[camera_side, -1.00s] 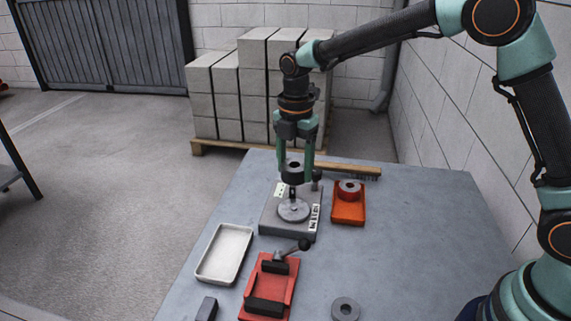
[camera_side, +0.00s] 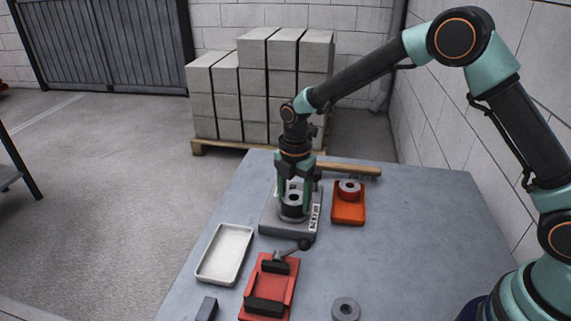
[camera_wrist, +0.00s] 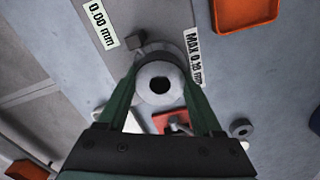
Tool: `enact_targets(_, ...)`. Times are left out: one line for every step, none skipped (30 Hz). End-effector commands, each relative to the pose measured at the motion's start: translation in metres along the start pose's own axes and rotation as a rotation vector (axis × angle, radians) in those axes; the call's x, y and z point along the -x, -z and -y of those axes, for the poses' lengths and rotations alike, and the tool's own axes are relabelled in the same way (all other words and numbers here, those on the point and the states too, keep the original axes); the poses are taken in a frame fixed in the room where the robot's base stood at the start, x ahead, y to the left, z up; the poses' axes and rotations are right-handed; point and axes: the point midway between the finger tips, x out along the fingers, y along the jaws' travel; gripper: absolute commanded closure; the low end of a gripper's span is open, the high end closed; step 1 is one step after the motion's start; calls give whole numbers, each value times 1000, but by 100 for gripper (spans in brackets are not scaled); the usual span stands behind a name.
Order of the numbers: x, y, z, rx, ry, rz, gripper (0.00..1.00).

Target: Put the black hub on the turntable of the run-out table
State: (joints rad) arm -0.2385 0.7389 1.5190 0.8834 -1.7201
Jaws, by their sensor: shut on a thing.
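The black hub (camera_side: 292,203) is upright between the fingers of my gripper (camera_side: 294,201). My gripper is shut on it, pointing straight down. The hub is right over the turntable of the run-out table (camera_side: 270,220), at or very near its surface; I cannot tell whether it touches. The turntable disc is mostly hidden by the hub. In the wrist view the hub (camera_wrist: 160,68) shows its pale ring-shaped top and central hole, between both fingers (camera_wrist: 162,88).
A white tray (camera_side: 226,252) and a red fixture with a lever (camera_side: 291,290) are in front. A grey ring (camera_side: 345,309) lies near the front edge.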

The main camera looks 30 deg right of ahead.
Motion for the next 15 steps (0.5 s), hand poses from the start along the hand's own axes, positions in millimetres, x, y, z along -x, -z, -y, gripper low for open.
enact_targets(0, 0, -1, 0, -2, 0, 100)
enact_targets(-1, 0, -1, 0, -2, 0, 100)
enact_targets(-2, 0, -1, 0, -2, 0, 100)
enact_targets(-3, 0, -1, 0, -2, 0, 100)
enact_targets(-3, 0, 0, 0, 0, 0, 22)
enact_targets(-3, 0, 0, 0, 0, 0, 6)
enact_targets(-3, 0, 0, 0, 0, 0, 3)
enact_targets(-3, 0, 0, 0, 0, 0, 3)
enact_targets(-3, 0, 0, 0, 0, 0, 3)
enact_targets(-3, 0, 0, 0, 0, 0, 3)
enact_targets(-3, 0, 0, 0, 0, 0, 3)
enact_targets(-3, 0, 0, 0, 0, 0, 3)
enact_targets(-3, 0, 0, 0, 0, 0, 3)
enact_targets(-3, 0, 0, 0, 0, 0, 3)
enact_targets(-2, 0, 0, 0, 0, 0, 3)
